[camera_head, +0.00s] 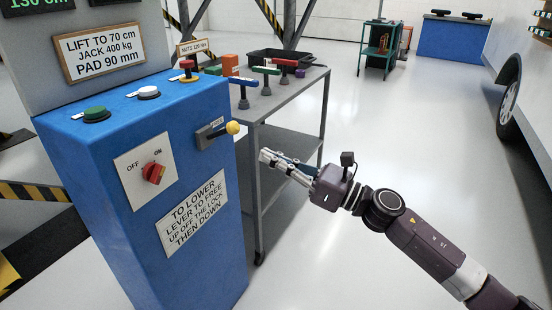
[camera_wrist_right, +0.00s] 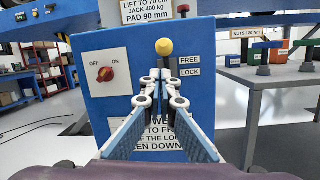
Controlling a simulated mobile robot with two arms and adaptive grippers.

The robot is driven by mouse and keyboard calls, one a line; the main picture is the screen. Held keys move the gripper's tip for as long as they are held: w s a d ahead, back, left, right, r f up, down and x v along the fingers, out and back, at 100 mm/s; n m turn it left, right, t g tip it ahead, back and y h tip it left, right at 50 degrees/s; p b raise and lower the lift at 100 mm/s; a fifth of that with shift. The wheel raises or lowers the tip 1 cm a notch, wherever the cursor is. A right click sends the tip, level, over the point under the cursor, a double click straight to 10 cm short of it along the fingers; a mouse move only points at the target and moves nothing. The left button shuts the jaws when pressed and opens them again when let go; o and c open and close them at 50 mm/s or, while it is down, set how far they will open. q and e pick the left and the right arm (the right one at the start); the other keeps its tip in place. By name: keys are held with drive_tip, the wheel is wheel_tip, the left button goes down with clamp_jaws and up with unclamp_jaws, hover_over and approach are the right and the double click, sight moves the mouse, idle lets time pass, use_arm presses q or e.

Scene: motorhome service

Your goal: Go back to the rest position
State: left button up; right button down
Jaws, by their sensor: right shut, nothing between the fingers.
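My right gripper (camera_head: 266,157) is shut and empty, in front of the blue control console (camera_head: 200,260) and to the right of it in the head view. In the right wrist view its fingertips (camera_wrist_right: 160,78) come together just below the yellow-knobbed lever (camera_wrist_right: 165,46), with a visible gap in the head view between fingers and yellow knob (camera_head: 232,128). The lever's plate carries the words FREE and LOCK. My right arm reaches in from the lower right. My left gripper does not show in either view.
A grey trolley (camera_head: 285,100) with several coloured-handled tools and a black tray (camera_head: 283,57) stands just behind my right gripper. The console has a red OFF/ON switch (camera_head: 154,173) and push buttons. A vehicle wheel (camera_head: 508,103) is at far right. The floor between is clear.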

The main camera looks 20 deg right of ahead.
drive_tip(key=shift+s+d+r, duration=0.2)
drive_tip(key=shift+s+d, duration=0.15)
drive_tip(key=shift+s, duration=0.1)
drive_tip(key=shift+f, duration=0.1)
